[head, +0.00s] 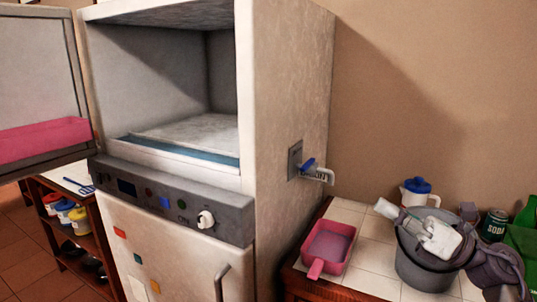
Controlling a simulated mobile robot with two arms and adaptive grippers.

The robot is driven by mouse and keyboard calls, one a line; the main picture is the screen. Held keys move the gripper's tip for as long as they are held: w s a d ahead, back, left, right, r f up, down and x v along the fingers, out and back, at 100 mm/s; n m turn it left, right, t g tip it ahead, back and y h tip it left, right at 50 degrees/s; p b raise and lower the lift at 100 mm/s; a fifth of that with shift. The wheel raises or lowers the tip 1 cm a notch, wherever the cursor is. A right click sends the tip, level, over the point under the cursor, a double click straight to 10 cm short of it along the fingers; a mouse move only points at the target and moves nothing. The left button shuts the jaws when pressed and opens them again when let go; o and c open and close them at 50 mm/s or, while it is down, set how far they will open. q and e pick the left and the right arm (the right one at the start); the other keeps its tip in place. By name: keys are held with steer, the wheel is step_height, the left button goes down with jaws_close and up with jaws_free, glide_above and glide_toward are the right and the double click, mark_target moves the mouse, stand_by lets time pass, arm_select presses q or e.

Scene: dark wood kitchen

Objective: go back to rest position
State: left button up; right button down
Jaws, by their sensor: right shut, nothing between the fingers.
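My right gripper (386,208) is at the lower right, its arm coming in from the bottom right corner. It is shut and empty. It is above or in front of a grey bucket (424,276) on the tiled counter; I cannot tell whether it touches the bucket's rim. My left gripper is out of view.
A tall appliance (285,90) has its upper compartment (195,130) open, the door (40,70) swung left. A pink pan (328,245), a blue-lidded white jug (418,190), a soda can (494,225) and a green item (524,238) stand on the counter. A low shelf (75,235) is left.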

steer(key=s+d+f+n+t+h, duration=0.2)
steer(key=f+n+h, duration=0.55)
steer(key=n, duration=0.45)
steer(key=s+d+f+n+t+h, duration=0.1)
steer(key=d+f+n+t+h, duration=0.1)
steer(key=f+n+h, duration=0.8)
steer(key=s+d+f+n+t+h, duration=0.15)
steer(key=f+n+h, duration=0.35)
steer(key=n, duration=0.8)
steer(key=s+a+f+m+g+y, duration=0.2)
steer(key=s+a+f+m+g, duration=0.15)
steer(key=s+f+g, duration=0.6)
steer(key=s+a+f+m+g+y, duration=0.15)
steer(key=s+a+f, duration=0.4)
steer(key=s, duration=0.85)
step_height(320, 180, down, 29)
steer(key=s+d+g, duration=0.2)
steer(key=s, duration=0.1)
steer(key=s+d+f+g, duration=0.1)
steer(key=s+d+f, duration=0.1)
steer(key=s+f, duration=1.2)
steer(key=shift+s+d+f+h, duration=0.3)
steer(key=shift+s+f, duration=0.1)
steer(key=shift+s, duration=0.55)
